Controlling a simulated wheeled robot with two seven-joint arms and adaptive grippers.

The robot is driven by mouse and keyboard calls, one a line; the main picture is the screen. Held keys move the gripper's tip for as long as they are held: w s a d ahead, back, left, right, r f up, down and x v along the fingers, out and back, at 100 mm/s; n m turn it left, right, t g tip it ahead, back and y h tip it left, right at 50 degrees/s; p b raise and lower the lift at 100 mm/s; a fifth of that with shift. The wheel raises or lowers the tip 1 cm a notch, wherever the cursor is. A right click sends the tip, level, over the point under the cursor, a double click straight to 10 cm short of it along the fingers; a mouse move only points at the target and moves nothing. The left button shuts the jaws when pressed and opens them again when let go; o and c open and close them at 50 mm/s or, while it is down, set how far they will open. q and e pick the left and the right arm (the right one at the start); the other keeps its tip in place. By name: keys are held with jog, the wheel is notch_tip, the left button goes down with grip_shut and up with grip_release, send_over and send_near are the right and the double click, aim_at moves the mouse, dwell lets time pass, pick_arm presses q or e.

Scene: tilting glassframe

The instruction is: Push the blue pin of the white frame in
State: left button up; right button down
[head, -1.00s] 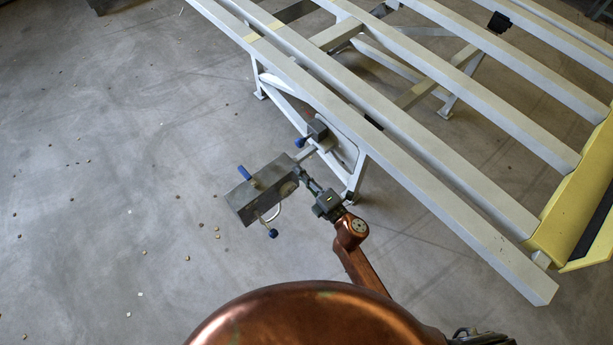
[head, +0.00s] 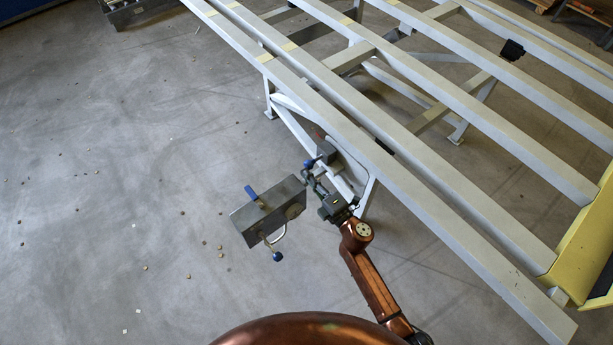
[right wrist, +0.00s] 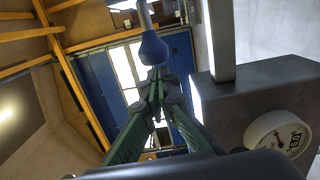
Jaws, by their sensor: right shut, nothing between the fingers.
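The white frame (head: 430,178) is a large tilting rack of long pale beams running diagonally across the head view. Its blue pin (head: 309,163) has a rounded blue head at the frame's near left side, beside a dark block. In the right wrist view the blue knob (right wrist: 153,48) hangs from a pale rod, just beyond my fingertips. My right gripper (head: 310,178) is shut and empty, its tips very close to the blue pin; I cannot tell whether they touch. It also shows in the right wrist view (right wrist: 157,82). My left gripper is not in view.
A grey box (head: 270,212) with a blue lever (head: 251,193) and another blue knob (head: 277,256) stands left of my right gripper. A round gauge (right wrist: 278,135) shows on the box in the wrist view. Yellow panel (head: 585,245) at right. Floor at left is mostly clear.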

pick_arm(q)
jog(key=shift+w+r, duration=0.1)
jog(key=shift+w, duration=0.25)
pick_arm(e)
jog(key=w+d, duration=0.2)
jog(key=d, duration=0.1)
jog(key=shift+r, duration=0.1)
jog(key=p, duration=0.2)
send_near(313, 167)
jog(key=s+a, duration=0.3)
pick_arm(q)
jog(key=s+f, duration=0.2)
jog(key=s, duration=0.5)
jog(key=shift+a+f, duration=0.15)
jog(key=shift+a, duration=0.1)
pick_arm(e)
jog(key=shift+s+d+f, duration=0.25)
jog(key=shift+s+f, duration=0.05)
jog(key=shift+s, duration=0.4)
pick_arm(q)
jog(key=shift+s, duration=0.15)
